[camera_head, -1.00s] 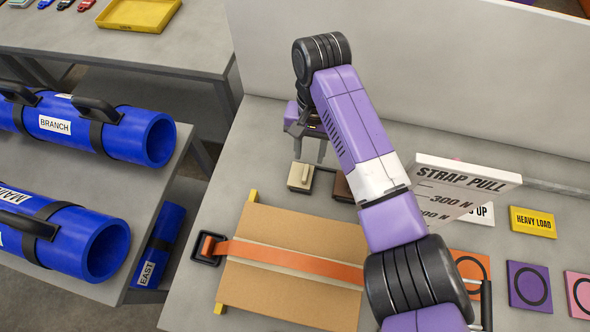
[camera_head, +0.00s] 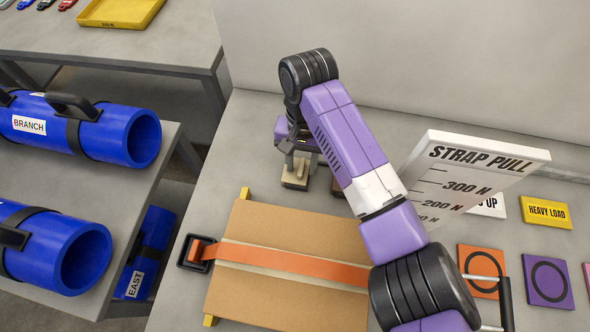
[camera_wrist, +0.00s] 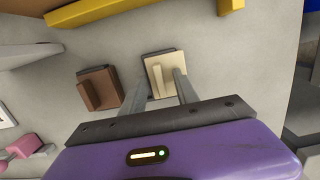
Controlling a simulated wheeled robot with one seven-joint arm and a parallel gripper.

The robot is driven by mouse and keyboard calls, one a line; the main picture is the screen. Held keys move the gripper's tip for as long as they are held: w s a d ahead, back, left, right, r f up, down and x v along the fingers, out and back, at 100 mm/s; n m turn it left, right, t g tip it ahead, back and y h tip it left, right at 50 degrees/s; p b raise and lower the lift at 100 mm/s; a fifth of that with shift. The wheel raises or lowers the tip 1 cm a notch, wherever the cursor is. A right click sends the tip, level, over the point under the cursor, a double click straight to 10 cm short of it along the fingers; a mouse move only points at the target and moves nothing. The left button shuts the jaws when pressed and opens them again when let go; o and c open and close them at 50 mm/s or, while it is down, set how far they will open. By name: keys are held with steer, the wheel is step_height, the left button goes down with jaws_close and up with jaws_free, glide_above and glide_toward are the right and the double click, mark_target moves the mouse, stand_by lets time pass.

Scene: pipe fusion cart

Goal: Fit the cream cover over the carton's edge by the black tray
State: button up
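The cream cover (camera_head: 295,180) is a small block with a raised grip, lying on the table behind the carton. It also shows in the wrist view (camera_wrist: 160,76). My gripper (camera_head: 298,160) is above it, open, with one finger toward each side of the raised grip in the wrist view (camera_wrist: 163,80). I cannot tell whether the fingers touch it. The flat brown carton (camera_head: 270,220) has an orange strap (camera_head: 300,262) across it, over a pale strip. The black tray (camera_head: 184,262) stands at the carton's left edge, by the strap's end.
A brown cover (camera_wrist: 97,88) lies beside the cream one. Yellow supports (camera_head: 208,320) show at the carton's corners. A white STRAP PULL board (camera_head: 470,175) stands right of my arm. Blue pipes (camera_head: 95,130) lie on the left table. Coloured tiles (camera_head: 548,280) lie at right.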

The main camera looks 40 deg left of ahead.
jaws_close()
